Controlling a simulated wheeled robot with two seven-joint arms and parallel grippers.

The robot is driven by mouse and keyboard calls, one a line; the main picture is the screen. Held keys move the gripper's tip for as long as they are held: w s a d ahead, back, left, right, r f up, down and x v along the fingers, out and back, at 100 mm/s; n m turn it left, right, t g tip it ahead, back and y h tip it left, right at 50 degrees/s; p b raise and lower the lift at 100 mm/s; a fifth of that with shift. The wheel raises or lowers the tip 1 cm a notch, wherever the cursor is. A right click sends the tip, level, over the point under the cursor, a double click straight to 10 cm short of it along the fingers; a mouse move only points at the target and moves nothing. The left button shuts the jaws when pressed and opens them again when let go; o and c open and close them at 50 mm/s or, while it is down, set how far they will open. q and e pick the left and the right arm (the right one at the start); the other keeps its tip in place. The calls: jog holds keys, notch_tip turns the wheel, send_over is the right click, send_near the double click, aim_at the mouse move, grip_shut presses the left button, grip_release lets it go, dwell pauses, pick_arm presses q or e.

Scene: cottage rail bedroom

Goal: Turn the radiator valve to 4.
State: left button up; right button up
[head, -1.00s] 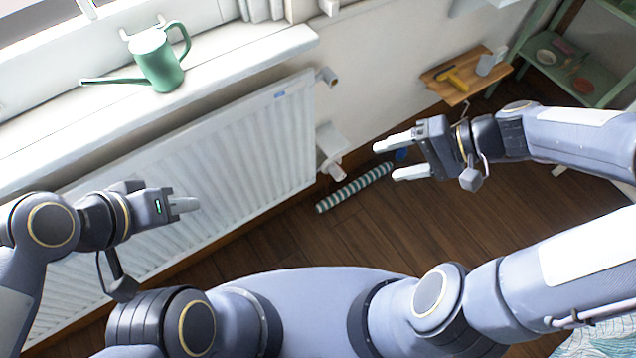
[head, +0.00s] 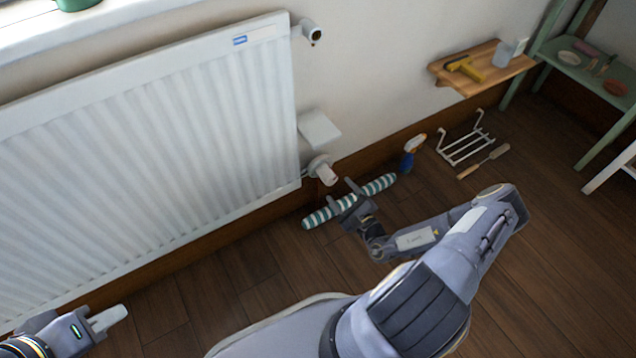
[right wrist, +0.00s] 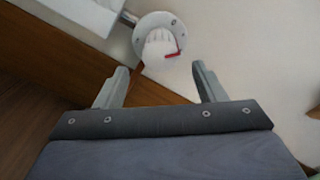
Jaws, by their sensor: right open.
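The white radiator valve (head: 325,172) sits at the lower right corner of the white radiator (head: 150,140). In the right wrist view the valve (right wrist: 160,45) has a round pale plate behind a ribbed white knob, with a red pointer at its right side. Any numbers are too small to read. My right gripper (head: 346,194) is open and empty, below and right of the valve in the head view. In the right wrist view the valve lies beyond the gap between its fingertips (right wrist: 160,78), not touching them. My left gripper (head: 110,318) is at the lower left; its finger opening is unclear.
A green-striped roll (head: 378,186) lies on the floor along the wall, partly behind my right gripper. A white box (head: 319,129) is above the valve. A spray bottle (head: 411,152), a wire rack (head: 466,146) and a wooden shelf (head: 500,75) are to the right.

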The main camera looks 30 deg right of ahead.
aim_at(333, 181)
jog(key=w, duration=0.2)
jog(key=w+b, duration=0.1)
jog(key=w, duration=0.1)
jog(key=w+b, duration=0.1)
jog(key=w, duration=0.1)
jog(key=shift+w+a, duration=0.1)
jog(key=shift+a, duration=0.15)
jog(key=shift+w+r+b, duration=0.1)
jog(key=shift+w+b, duration=0.3)
jog(key=shift+w, duration=0.2)
jog(key=c, duration=1)
jog(key=shift+r, duration=0.1)
